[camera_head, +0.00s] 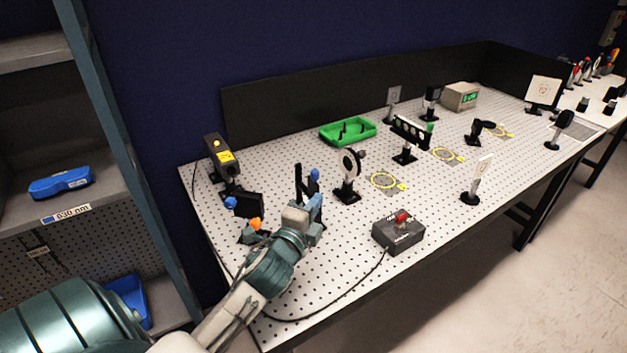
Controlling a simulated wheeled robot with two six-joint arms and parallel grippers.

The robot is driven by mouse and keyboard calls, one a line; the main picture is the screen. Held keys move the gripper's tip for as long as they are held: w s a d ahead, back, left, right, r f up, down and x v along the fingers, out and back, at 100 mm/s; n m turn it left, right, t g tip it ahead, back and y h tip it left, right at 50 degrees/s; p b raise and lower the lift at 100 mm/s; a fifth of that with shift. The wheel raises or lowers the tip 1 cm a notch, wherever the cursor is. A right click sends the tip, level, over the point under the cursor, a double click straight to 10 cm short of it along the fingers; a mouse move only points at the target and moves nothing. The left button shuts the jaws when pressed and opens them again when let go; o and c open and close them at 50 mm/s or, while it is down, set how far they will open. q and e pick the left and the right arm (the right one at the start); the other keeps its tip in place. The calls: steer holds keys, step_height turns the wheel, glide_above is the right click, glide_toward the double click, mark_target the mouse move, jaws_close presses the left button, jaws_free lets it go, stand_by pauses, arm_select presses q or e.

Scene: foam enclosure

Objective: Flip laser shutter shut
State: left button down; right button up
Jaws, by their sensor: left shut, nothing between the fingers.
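The laser (217,157) is a dark box with yellow labels and a lit yellow spot, at the bench's left end. In front of it stands a small black plate (249,204), with a blue knob (231,202) at its left and an orange knob (254,224) below. I cannot tell for sure whether this is the shutter or how it is set. My left gripper (314,203) is shut and empty, to the right of the plate. A dark upright piece (298,182) and a blue ball (314,174) show just beyond it, partly hidden by the gripper. My right gripper is out of view.
A round optic on a post (348,170) stands right of my left gripper. A grey box with a red switch (402,226) sits near the front edge, its cable crossing the bench. A green tray (348,131) lies behind. A shelf (60,205) stands at left.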

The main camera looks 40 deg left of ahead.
mark_target(314, 186)
arm_select(q)
steer(key=w+a, duration=0.1)
steer(key=w+a+p, duration=0.1)
steer(key=w, duration=0.2)
steer(key=shift+w+a+p, duration=0.35)
steer(key=shift+a, duration=0.05)
steer(key=shift+w+a, duration=0.25)
steer(key=shift+a, duration=0.3)
steer(key=shift+w+a, duration=0.25)
steer(key=shift+a, duration=0.35)
steer(key=shift+w+a, duration=0.25)
steer(key=shift+a, duration=0.35)
